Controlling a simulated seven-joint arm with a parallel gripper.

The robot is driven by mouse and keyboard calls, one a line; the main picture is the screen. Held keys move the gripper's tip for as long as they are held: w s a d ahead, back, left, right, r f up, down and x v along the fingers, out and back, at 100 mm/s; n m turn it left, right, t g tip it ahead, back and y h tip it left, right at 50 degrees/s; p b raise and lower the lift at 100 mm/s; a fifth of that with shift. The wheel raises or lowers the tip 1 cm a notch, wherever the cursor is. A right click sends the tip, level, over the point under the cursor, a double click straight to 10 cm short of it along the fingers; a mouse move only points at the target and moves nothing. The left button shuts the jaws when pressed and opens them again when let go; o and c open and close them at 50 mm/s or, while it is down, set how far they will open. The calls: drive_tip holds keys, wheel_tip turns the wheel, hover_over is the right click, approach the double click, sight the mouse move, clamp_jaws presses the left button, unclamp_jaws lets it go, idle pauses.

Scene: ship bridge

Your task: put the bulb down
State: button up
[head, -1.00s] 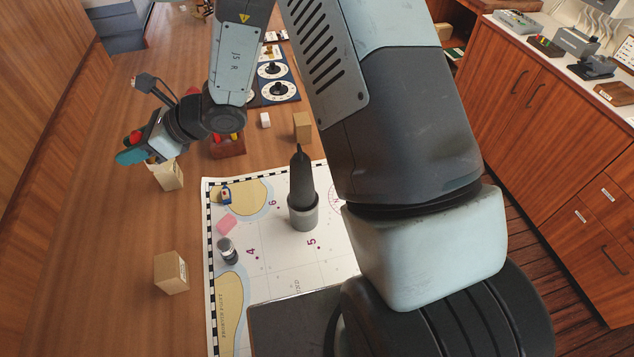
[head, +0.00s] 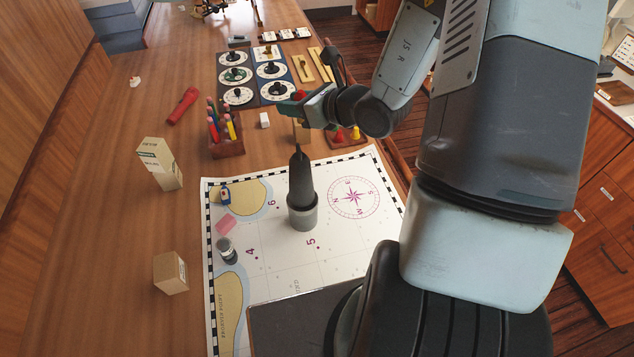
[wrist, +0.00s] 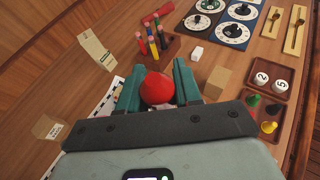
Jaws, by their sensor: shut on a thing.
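My gripper (head: 288,104) is shut on a red bulb (wrist: 157,88), which shows between the two teal fingers in the wrist view. In the head view only a little red of the bulb (head: 300,96) shows above the teal fingers. The gripper is held up near the right side of the table, past the far edge of the chart (head: 285,268). The bulb's lower end is hidden, and I see nothing touching it from below.
A small carton (wrist: 218,82) stands just right of my gripper, beside a white block (head: 264,120). A pencil holder (head: 228,147) is to the left, a tray of game pieces (wrist: 269,103) to the right. A dark-topped cylinder (head: 302,200) stands on the chart. The table's left side has free room.

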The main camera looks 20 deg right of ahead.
drive_tip(key=shift+m+t+h, duration=0.4)
drive_tip(key=shift+m+h, duration=0.1)
drive_tip(key=d+f, duration=0.1)
drive_tip(key=f, duration=0.6)
drive_tip(key=d+f, duration=0.1)
drive_tip(key=f, duration=0.6)
drive_tip(key=s+d+f, duration=0.1)
drive_tip(key=f, duration=0.6)
drive_tip(key=shift+f, duration=0.1)
drive_tip(key=o, duration=1)
drive_tip(key=shift+w, duration=0.1)
drive_tip(key=shift+d, duration=0.1)
drive_tip(key=v, duration=1.2)
